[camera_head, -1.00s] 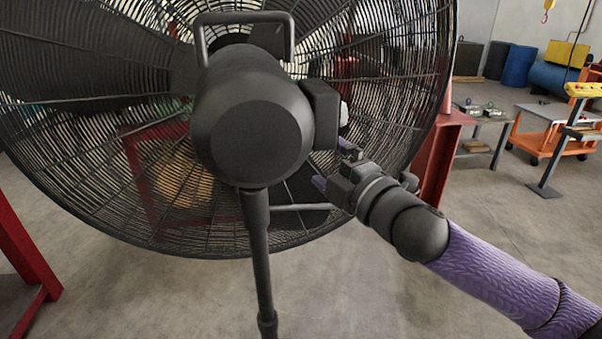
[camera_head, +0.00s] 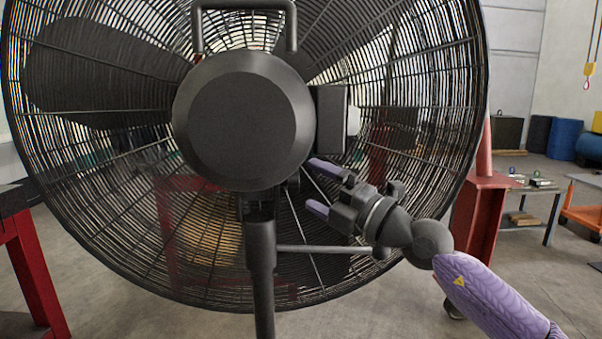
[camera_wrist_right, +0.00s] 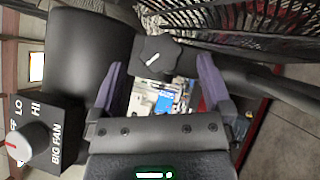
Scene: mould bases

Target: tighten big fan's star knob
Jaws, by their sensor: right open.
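The big fan (camera_head: 243,125) stands in front of me, with its round black motor housing facing me and a large wire cage behind. Its black star knob (camera_wrist_right: 160,54) with a white mark shows in the right wrist view, just beyond and between my fingertips, not held. In the head view I cannot make out the knob clearly. My right gripper (camera_head: 322,187) is open, its purple fingers pointing left toward the post top under the motor housing. It also shows in the right wrist view (camera_wrist_right: 160,82). My left gripper is not in view.
A control box (camera_wrist_right: 45,135) marked BIG FAN, with LO, HI and a red-and-white dial, sits beside the gripper. The fan's black post (camera_head: 261,270) and a side rod (camera_head: 335,249) are close by. A red stand (camera_head: 480,215) is at right.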

